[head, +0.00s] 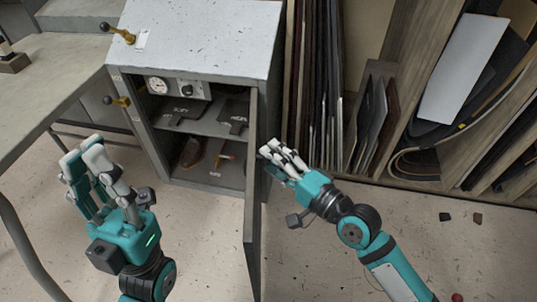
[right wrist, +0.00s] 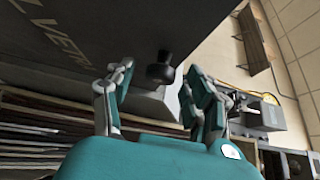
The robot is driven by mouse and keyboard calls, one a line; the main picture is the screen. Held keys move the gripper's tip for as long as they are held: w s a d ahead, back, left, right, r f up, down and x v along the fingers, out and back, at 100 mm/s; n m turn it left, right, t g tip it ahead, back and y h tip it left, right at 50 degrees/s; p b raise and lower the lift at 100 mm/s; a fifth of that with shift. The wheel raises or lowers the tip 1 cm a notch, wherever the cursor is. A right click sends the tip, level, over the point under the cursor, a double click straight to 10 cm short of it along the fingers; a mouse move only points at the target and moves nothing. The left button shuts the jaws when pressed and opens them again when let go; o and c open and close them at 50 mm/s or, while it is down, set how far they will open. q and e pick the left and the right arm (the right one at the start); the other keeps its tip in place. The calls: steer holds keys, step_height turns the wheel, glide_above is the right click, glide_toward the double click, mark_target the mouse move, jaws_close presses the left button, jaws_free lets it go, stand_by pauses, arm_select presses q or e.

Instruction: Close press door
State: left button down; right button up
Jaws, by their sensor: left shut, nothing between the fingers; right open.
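The grey press (head: 195,40) stands at the back centre of the head view with its front open. Its door (head: 251,190) is swung out toward me and shows almost edge-on. In the right wrist view the door's dark lettered face (right wrist: 90,35) fills the upper left, with a black knob (right wrist: 160,70) on it. My right gripper (head: 277,158) is to the right of the door, its open fingers on either side of the knob. Whether they touch it I cannot tell. My left gripper (head: 85,155) is shut and empty, left of the opening.
Inside the press are a gauge (head: 157,85), dark plates (head: 180,108) on the upper shelf and a brown shoe (head: 192,152) below. A table (head: 50,75) stands at left. Racks of sheets (head: 320,100) line the right back. The floor in front is mostly clear.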

steer(key=shift+x, duration=0.9)
